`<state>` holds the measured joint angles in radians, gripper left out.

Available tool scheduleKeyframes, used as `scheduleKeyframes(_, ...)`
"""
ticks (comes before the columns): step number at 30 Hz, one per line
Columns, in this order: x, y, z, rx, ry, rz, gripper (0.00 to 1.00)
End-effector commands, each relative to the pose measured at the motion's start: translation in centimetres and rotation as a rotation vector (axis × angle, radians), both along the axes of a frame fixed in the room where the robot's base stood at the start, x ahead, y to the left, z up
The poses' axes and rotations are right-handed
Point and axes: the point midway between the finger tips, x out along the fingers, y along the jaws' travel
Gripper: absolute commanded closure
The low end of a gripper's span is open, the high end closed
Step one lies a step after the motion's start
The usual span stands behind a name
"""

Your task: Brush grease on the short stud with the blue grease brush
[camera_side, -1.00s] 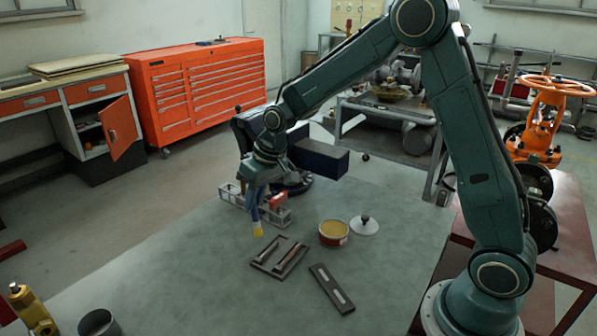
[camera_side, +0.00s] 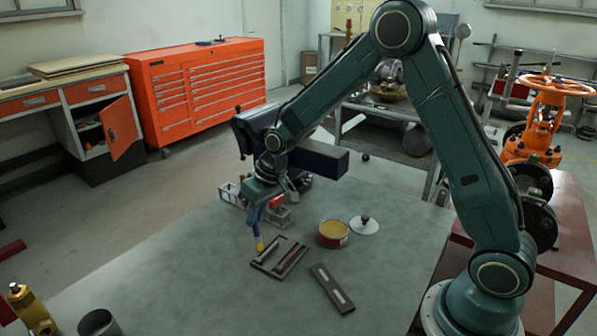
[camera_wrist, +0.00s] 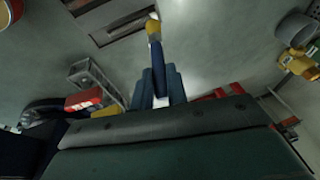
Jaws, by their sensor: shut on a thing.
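My gripper (camera_side: 258,208) is shut on the blue grease brush (camera_side: 258,228), which hangs tip down with a yellow tip. In the wrist view the brush (camera_wrist: 157,58) sticks out between the two blue-grey fingers. The tip is by the far left corner of a dark slotted tray (camera_side: 265,266); I cannot tell whether it touches anything. The tray, also in the wrist view (camera_wrist: 101,40), holds a brownish rod in one slot. A separate dark block (camera_side: 322,277) holds a light rod. I cannot tell which is the short stud. An open tin of yellow grease (camera_side: 333,240) stands right of the tray.
A round lid with a dark knob (camera_side: 364,226) lies right of the tin. A metal rack with red items (camera_side: 230,195) stands behind the brush. A brass fitting (camera_side: 32,308) and a grey cup (camera_side: 98,323) are at front left. The table's left middle is clear.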

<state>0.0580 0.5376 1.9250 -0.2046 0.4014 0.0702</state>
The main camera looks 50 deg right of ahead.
Motion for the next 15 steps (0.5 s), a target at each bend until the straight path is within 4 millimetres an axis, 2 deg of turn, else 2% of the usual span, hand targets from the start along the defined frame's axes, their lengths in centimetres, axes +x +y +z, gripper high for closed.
scheduleKeyframes(7, 0.0, -0.2, -2.8, 0.000, 0.003, 0.000, 1.00)
scheduleKeyframes(15, 0.2, -2.8, -2.9, 0.001, 0.000, -0.002, 1.00)
